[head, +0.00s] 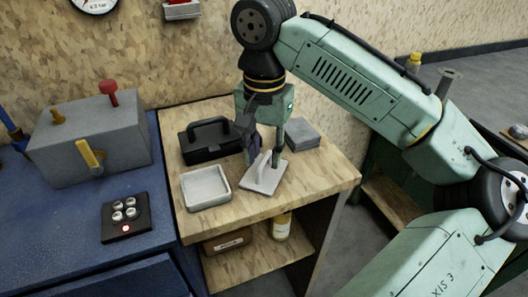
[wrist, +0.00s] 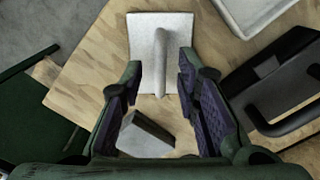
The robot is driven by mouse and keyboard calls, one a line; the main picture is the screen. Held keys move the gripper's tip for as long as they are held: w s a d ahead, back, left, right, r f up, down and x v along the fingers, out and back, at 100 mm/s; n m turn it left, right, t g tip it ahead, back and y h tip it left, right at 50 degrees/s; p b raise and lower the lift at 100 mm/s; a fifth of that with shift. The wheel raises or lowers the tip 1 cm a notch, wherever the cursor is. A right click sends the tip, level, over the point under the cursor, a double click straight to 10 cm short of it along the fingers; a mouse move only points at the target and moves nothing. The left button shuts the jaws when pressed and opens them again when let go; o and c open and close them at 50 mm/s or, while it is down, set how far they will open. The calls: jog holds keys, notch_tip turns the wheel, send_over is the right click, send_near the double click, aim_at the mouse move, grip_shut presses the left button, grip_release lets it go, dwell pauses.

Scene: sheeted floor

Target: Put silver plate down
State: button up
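The silver plate (head: 258,186) is a pale square plate with an upright handle. It lies on the wooden bench top (head: 335,170) near the front edge. In the wrist view the plate (wrist: 142,28) is ahead of my gripper (wrist: 158,78), with its handle (wrist: 160,62) between the two fingers. Gaps show on both sides of the handle, so the fingers appear open and not clamped on it. In the head view my gripper (head: 266,160) points down over the plate and hides part of it.
A white tray (head: 206,203) stands left of the plate, with a black case (head: 200,150) behind it. Grey blocks (head: 303,132) lie behind right. A blue bench with a grey box (head: 85,145) and a button panel (head: 125,230) is at left. The bench's right front corner is clear.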

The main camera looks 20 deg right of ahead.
aim_at(264, 159)
notch_tip(264, 159, up, 12)
jog(key=shift+f, duration=0.15)
jog(key=shift+s, duration=0.1)
dwell(0.5)
